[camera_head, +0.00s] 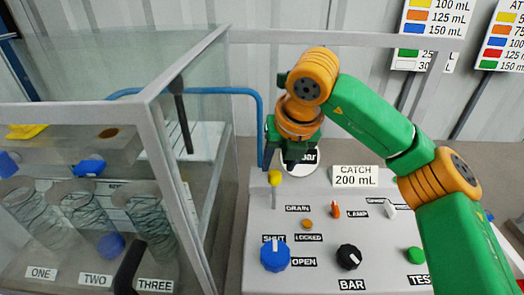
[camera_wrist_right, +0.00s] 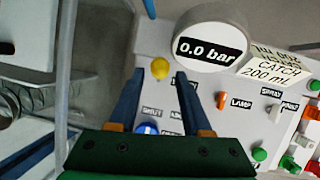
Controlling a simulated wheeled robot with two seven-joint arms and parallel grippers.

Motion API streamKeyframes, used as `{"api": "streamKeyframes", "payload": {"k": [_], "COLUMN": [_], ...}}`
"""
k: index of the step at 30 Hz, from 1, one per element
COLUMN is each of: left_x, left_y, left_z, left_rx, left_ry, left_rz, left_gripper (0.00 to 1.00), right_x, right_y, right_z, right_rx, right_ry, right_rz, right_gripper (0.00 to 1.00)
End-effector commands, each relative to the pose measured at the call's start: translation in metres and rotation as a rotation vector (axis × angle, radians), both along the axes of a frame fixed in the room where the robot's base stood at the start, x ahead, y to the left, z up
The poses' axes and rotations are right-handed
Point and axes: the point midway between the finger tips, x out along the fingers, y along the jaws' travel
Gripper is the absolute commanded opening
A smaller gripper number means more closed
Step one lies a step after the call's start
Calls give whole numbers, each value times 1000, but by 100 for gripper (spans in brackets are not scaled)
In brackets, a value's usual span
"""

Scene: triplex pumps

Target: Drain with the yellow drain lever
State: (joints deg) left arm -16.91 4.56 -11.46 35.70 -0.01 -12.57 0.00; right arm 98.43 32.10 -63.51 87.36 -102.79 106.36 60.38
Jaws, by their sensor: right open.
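The yellow drain lever (camera_head: 275,178) stands at the back left of the grey control panel, a yellow ball on a thin upright stem, near the DRAIN label. It also shows in the right wrist view (camera_wrist_right: 160,68), in line with the gap between my fingertips. My right gripper (camera_head: 288,165) hangs just above and behind the ball in the head view. In the right wrist view my right gripper (camera_wrist_right: 159,77) is open with nothing held. Whether the fingers touch the ball cannot be told. My left gripper is in neither view.
The panel also has a blue knob (camera_head: 275,255), a black BAR knob (camera_head: 349,257), an orange LAMP switch (camera_head: 336,209) and a green button (camera_head: 416,254). A gauge (camera_wrist_right: 210,45) reads 0.0 bar. A glass-walled cabinet (camera_head: 149,95) with several clear cylinders stands left.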

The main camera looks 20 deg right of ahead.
Motion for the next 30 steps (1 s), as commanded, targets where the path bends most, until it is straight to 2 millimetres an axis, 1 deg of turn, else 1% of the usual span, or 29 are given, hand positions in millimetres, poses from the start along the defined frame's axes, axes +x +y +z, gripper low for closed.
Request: {"api": "streamKeyframes", "payload": {"k": [2, 4, 9, 13, 16, 22, 23, 24, 26, 27, 28, 30], "left_x": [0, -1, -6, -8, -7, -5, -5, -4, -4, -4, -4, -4], "left_y": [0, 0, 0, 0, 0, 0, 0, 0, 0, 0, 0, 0], "left_z": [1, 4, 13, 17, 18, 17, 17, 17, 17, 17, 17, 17], "left_rx": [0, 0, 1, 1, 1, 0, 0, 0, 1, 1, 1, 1], "left_ry": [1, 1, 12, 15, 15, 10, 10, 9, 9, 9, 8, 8], "left_rz": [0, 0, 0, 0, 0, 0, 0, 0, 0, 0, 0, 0], "left_gripper": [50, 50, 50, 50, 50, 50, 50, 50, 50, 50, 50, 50], "right_x": [1, 4, 16, 24, 26, 27, 27, 27, 26, 26, 26, 26], "right_y": [0, 0, 1, 2, 2, 2, 2, 2, 2, 2, 2, 2], "right_z": [-1, -9, -40, -58, -65, -66, -66, -66, -66, -66, -66, -66], "right_rx": [0, -1, 0, 0, 1, 1, 1, 1, 1, 1, 1, 1], "right_ry": [0, 3, 5, 2, 1, 0, 0, 0, 0, 0, 0, 0], "right_rz": [0, 0, -1, 0, 1, 1, 1, 1, 1, 1, 1, 1], "right_gripper": [49, 49, 49, 49, 49, 49, 41, 30, 14, 3, 0, 0]}}
